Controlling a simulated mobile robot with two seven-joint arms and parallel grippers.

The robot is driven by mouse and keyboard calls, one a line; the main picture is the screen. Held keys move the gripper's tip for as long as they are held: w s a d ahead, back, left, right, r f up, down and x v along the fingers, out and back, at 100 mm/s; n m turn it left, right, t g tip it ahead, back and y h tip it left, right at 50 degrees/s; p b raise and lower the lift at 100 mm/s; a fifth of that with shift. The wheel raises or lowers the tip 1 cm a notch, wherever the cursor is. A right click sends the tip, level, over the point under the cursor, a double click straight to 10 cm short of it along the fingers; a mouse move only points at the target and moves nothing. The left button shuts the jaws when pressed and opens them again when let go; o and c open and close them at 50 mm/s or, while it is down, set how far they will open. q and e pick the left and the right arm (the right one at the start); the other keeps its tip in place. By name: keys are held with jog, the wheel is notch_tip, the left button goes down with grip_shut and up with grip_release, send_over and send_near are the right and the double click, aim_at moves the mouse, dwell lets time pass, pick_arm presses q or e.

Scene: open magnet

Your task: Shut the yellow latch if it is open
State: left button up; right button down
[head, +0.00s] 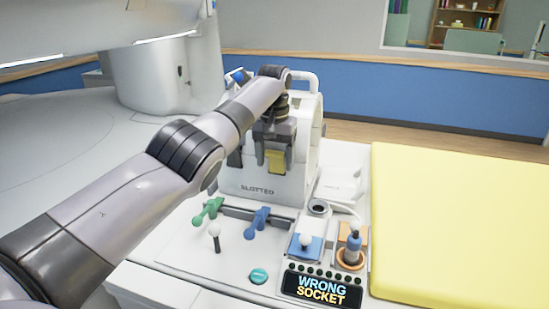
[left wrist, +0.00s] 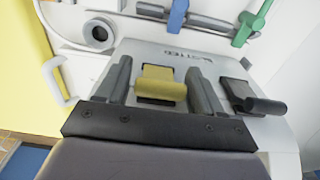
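The yellow latch (head: 276,161) is on the front of the white housing marked SLOTTED. In the left wrist view the yellow latch (left wrist: 163,84) shows as a flap with a dark slot along its edge. I cannot tell whether it is fully seated. My left gripper (head: 275,147) is at the housing front, with its fingers on either side of the latch. In the left wrist view the left gripper (left wrist: 161,88) is open, with narrow gaps between both fingers and the latch. My right gripper is not in view.
A dark lever (left wrist: 263,105) stands beside the latch. Green (head: 208,210) and blue handles (head: 257,222) sit below the housing. A sign (head: 321,290) reads WRONG SOCKET near a blue-and-orange plug (head: 354,246). A yellow pad (head: 460,225) lies at the right.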

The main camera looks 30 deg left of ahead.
aim_at(275, 151)
pick_arm(q)
notch_tip(275, 151, up, 7)
jog(key=shift+s+r, duration=0.1)
dwell(0.6)
jog(key=shift+s, duration=0.1)
dwell(0.4)
